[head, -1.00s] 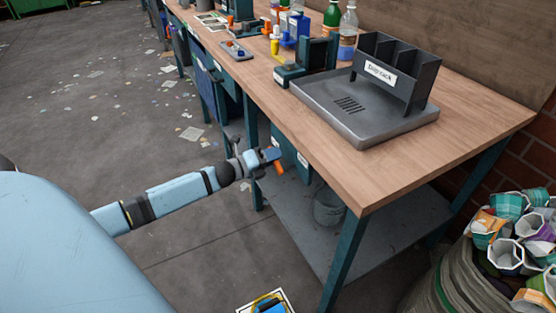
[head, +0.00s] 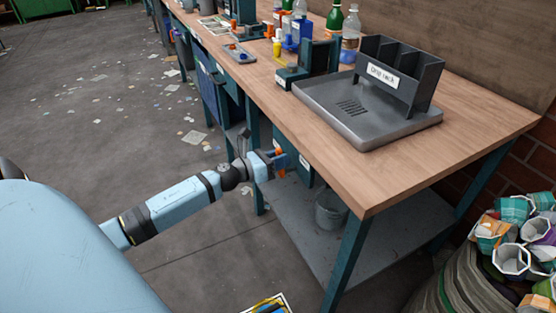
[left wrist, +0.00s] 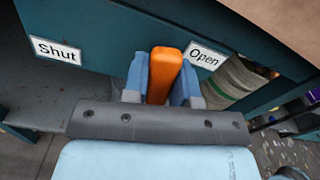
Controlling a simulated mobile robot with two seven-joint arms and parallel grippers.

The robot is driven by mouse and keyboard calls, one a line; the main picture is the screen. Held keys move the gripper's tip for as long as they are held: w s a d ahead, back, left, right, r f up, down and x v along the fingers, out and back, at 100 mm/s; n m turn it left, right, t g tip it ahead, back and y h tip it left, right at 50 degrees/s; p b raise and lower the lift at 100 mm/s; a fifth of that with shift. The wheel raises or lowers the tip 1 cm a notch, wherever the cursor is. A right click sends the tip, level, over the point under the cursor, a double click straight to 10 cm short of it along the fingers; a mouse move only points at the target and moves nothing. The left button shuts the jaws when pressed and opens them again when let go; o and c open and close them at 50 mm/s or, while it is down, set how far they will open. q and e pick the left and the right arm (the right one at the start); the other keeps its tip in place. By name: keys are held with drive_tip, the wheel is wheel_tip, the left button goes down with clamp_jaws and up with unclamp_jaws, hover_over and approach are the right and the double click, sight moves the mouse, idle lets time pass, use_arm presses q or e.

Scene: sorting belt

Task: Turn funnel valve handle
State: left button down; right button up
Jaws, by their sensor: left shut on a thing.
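The orange valve handle (left wrist: 163,74) is between the two blue fingers of my left gripper (left wrist: 164,84) in the left wrist view. The gripper is shut on it. The handle lies just left of the white "Open" label (left wrist: 204,56) and well to the right of the "Shut" label (left wrist: 56,50). In the head view my left gripper (head: 281,163) is beside the bench's front side, below the worktop, with bits of the orange handle (head: 281,173) showing. The funnel and the valve body are not clearly visible. My right gripper is not in view.
The wooden bench (head: 400,173) carries a grey tray (head: 390,133) with a "Drip rack" (head: 398,75). A bucket (head: 331,211) stands on the lower shelf. A sack of crushed containers (head: 480,270) is at the right.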

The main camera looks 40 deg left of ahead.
use_arm(q)
drive_tip(key=shift+s+d+m+b, duration=0.1)
drive_tip(key=shift+d+m+b, duration=0.15)
drive_tip(key=shift+m, duration=0.4)
drive_tip(key=shift+s+d+m+b, duration=0.1)
drive_tip(key=shift+d+m+b, duration=0.15)
drive_tip(key=shift+m, duration=0.4)
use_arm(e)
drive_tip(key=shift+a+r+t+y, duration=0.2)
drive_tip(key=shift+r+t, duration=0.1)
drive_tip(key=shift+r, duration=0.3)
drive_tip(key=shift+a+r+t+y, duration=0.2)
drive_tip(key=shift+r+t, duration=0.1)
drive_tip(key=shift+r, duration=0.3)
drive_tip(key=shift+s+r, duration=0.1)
use_arm(q)
drive_tip(key=c, duration=0.9)
unclamp_jaws()
drive_tip(key=shift+s, duration=0.1)
drive_tip(key=p+v, duration=0.1)
drive_tip(key=v, duration=1.2)
drive_tip(key=shift+s, duration=0.3)
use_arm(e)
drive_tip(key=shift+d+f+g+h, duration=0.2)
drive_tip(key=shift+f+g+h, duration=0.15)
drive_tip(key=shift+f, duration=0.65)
